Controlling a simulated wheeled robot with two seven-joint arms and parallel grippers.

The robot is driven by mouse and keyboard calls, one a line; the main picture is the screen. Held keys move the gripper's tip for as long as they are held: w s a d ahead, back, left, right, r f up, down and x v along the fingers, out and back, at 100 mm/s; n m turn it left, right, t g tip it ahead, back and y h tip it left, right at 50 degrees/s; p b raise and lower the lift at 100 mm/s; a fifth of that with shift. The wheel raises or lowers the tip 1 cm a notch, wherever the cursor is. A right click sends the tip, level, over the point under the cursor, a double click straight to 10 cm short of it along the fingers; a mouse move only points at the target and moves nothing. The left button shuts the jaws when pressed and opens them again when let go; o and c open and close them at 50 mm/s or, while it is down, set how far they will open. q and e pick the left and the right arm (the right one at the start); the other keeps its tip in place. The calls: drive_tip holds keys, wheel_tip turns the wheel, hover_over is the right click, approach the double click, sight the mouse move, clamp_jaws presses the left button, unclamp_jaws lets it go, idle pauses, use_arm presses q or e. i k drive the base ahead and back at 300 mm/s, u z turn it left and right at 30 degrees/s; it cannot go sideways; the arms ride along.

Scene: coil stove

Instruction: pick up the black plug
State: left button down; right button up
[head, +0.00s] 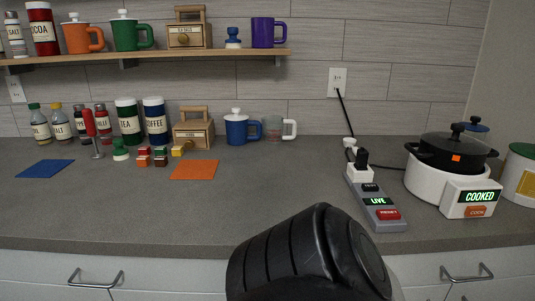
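The black plug (362,158) stands upright on the white socket block (360,174) at the far end of a grey power unit (375,205). The unit has a dark test button, a green lit "LIVE" display and a red "RESET" button. A black cord from the wall outlet (338,82) comes down behind the plug, near a small white connector (350,144). Neither of my grippers shows. A large black link of my arm fills the bottom middle, in front of the counter edge, and hides part of the drawers.
A white stove (425,176) with a black lidded pot (451,152) stands right of the unit; its display reads "COOKED". The counter around the orange mat (195,170) and leftward front is mostly clear.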

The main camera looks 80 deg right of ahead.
sight(360, 164)
drive_tip(key=k, duration=0.9)
drive_tip(key=z, duration=0.6)
